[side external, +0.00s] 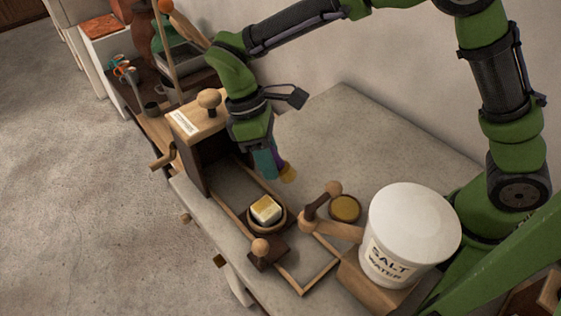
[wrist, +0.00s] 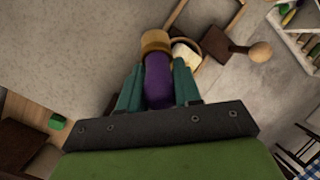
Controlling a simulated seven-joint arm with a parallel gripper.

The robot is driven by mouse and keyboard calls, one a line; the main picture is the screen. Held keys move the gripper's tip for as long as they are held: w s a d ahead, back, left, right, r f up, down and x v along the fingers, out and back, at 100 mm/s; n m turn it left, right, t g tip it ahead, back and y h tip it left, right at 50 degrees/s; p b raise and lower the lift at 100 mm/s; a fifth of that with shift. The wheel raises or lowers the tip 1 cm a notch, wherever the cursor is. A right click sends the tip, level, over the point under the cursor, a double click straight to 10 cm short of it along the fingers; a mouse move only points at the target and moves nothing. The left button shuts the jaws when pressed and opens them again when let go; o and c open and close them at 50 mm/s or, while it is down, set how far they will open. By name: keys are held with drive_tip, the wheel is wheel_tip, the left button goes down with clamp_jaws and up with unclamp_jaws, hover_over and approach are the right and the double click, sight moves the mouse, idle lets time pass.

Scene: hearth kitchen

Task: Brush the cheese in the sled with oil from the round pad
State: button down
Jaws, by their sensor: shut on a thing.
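My gripper (side external: 265,162) is shut on a brush with a purple handle (wrist: 158,80) and a tan, yellowish head (side external: 288,173). The brush is in the air, behind the cheese and apart from it in the side view. The cheese (side external: 266,208) is a pale block with a yellowish top. It sits in a round wooden cup on the dark sled (side external: 268,258), which has a ball knob. In the wrist view the cheese (wrist: 186,53) shows just beyond the brush, partly hidden by its head. The round pad (side external: 344,208), yellow with a dark rim, lies to the right of the cheese.
A wooden rail frame (side external: 304,291) surrounds the sled's track. A dark box with a wooden lid (side external: 200,120) stands at its far end. A wooden crank arm (side external: 328,228) and a white salt water bucket (side external: 412,225) stand at right. The counter behind the pad is clear.

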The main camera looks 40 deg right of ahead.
sight(275, 158)
drive_tip(key=shift+r, duration=2.65)
wheel_tip(275, 158, up, 4)
drive_tip(key=s+a, duration=0.2)
drive_tip(key=a, duration=0.1)
drive_tip(key=shift+y, duration=0.3)
drive_tip(key=shift+w+d+f, duration=0.1)
drive_tip(key=shift+f, duration=1)
drive_tip(key=shift+w+d+f, duration=0.1)
drive_tip(key=shift+f, duration=1)
drive_tip(key=shift+r, duration=0.1)
